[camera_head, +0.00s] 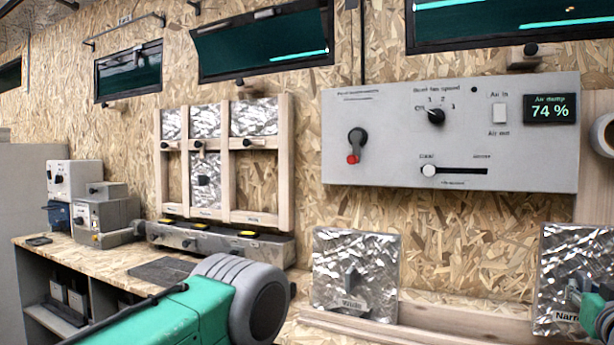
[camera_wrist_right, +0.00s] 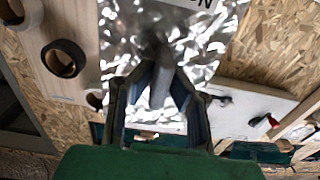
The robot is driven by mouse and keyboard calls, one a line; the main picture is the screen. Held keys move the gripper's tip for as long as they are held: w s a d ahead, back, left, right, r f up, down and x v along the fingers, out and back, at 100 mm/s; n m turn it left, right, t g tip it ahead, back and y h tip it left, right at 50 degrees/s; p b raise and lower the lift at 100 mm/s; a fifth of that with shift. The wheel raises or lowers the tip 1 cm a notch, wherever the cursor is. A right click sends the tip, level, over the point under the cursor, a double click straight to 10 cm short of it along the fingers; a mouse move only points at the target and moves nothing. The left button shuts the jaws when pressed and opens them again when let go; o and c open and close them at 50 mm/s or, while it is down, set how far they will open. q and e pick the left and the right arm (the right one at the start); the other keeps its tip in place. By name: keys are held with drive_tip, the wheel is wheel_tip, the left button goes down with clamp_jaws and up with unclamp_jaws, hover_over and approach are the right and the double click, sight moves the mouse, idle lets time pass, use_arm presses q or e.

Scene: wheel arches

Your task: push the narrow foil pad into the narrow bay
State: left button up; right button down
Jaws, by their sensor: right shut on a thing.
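The narrow foil pad (camera_head: 567,262) is crinkled silver with a label beginning "Narr". It stands upright at the far right in the head view, leaning against the wall. My right gripper (camera_head: 604,312) is at its lower right part, partly cut off by the picture edge. In the right wrist view the gripper (camera_wrist_right: 157,78) is shut on the dark grip on the face of the foil pad (camera_wrist_right: 125,35). A wooden frame (camera_head: 226,175) with upright bays is on the wall at left. Its bay labels are too small to read. My left gripper is not in view.
The wide foil pad (camera_head: 345,260) leans on the wall behind a wooden rail (camera_head: 440,325). A grey control panel (camera_head: 450,135) hangs above. A grey unit with yellow buttons (camera_head: 215,243) lies under the frame. Grey boxes (camera_head: 105,215) stand on the bench at left.

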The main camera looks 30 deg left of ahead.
drive_tip(key=s+r, duration=0.1)
drive_tip(key=s+p, duration=0.1)
drive_tip(key=s, duration=0.1)
drive_tip(key=s+r+p, duration=0.1)
drive_tip(key=s, duration=0.1)
drive_tip(key=shift+s+d+r, duration=0.15)
drive_tip(key=shift+s+r, duration=0.1)
drive_tip(key=shift+r, duration=0.05)
drive_tip(key=shift+s+r, duration=0.25)
drive_tip(key=shift+s, duration=0.5)
drive_tip(key=shift+f, duration=0.1)
